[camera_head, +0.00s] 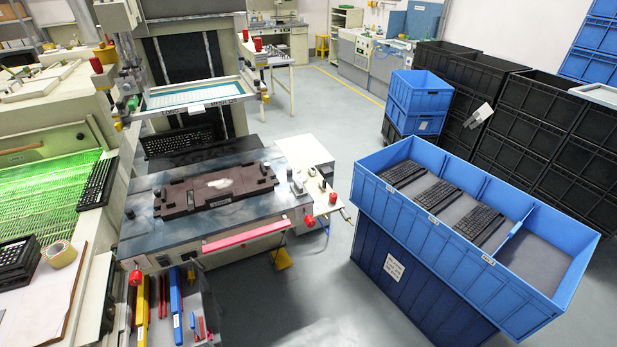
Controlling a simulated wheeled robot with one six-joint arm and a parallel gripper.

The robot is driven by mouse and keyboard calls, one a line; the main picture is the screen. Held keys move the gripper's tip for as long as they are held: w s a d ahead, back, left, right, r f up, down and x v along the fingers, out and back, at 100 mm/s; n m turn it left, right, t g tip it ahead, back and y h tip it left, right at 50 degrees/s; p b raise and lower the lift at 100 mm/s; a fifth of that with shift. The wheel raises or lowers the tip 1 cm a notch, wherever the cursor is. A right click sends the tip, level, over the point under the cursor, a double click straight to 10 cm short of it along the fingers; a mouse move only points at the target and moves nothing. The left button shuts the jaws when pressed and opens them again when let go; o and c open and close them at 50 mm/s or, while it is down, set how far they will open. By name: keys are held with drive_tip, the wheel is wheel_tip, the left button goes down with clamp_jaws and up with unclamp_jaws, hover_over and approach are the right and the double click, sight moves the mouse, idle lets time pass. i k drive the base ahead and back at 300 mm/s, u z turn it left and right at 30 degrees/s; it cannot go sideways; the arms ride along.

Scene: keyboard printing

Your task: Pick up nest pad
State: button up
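The nest pad appears to be the flat, dark brown plate (216,187) with notched edges and a pale patch in its middle. It lies flat on the blue-grey work table (150,225) of the printing machine, left of the picture's centre. Small dark blocks or knobs stand on or beside it. Nothing is seen holding it. I cannot make out my gripper in this view, so its place relative to the plate does not show.
A printing frame (195,95) hangs above and behind the plate. A red bar (245,236) runs along the table's front edge. Blue bins (450,170) with keyboards stand at right, before stacked black crates (540,125). Grey floor (310,280) is open between table and bins.

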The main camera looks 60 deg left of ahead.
sight(298, 189)
drive_tip(key=u, duration=0.4)
drive_tip(key=i, duration=1.45)
drive_tip(key=u, duration=1.85)
drive_tip(key=i, duration=1)
drive_tip(key=u, duration=1.2)
drive_tip(key=i, duration=0.25)
drive_tip(key=u, duration=0.15)
